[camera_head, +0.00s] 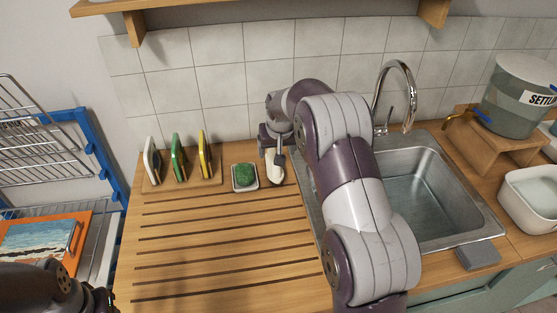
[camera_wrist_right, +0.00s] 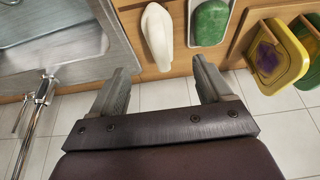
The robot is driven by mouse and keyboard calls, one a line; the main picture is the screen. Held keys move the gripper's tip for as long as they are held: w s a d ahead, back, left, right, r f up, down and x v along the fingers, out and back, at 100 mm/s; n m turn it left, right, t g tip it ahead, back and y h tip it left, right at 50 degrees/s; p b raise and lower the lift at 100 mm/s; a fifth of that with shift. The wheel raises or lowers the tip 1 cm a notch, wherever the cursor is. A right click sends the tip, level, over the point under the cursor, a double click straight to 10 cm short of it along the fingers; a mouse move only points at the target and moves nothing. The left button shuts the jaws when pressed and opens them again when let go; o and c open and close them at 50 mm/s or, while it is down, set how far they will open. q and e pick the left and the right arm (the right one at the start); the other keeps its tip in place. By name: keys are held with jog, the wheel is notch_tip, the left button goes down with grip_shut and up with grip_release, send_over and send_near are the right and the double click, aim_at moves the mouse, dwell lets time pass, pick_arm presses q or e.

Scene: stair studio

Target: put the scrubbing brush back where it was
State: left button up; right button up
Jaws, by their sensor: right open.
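A white oblong item (camera_head: 274,168), which looks like the scrubbing brush, lies on the wooden counter just right of a small dish with a green sponge (camera_head: 244,174). It also shows in the right wrist view (camera_wrist_right: 158,36); its bristles are not visible. My right gripper (camera_head: 272,151) is at the wall-side end of this item. In the right wrist view my right gripper (camera_wrist_right: 163,72) is open and empty, with the white item ahead of its fingertips and apart from them. Of my left arm, only a dark part shows at the lower left; its fingers are not seen.
A wooden rack (camera_head: 181,186) holds several upright coloured boards left of the sponge. The steel sink (camera_head: 430,190) and tap (camera_head: 402,72) lie right of my right arm. A white tub (camera_head: 530,200) stands far right. The grooved counter (camera_head: 215,245) is clear in front.

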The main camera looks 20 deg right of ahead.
jog(key=s+a+n+g, duration=0.1)
jog(key=s+a, duration=0.2)
jog(key=s, duration=0.6)
jog(key=s+a+n+g, duration=0.1)
jog(key=s+a, duration=0.3)
jog(key=s, duration=0.6)
jog(key=s+a+f+n+y, duration=0.1)
jog(key=s+a, duration=0.3)
jog(key=s, duration=0.6)
jog(key=shift+g, duration=0.4)
jog(key=shift+s, duration=0.15)
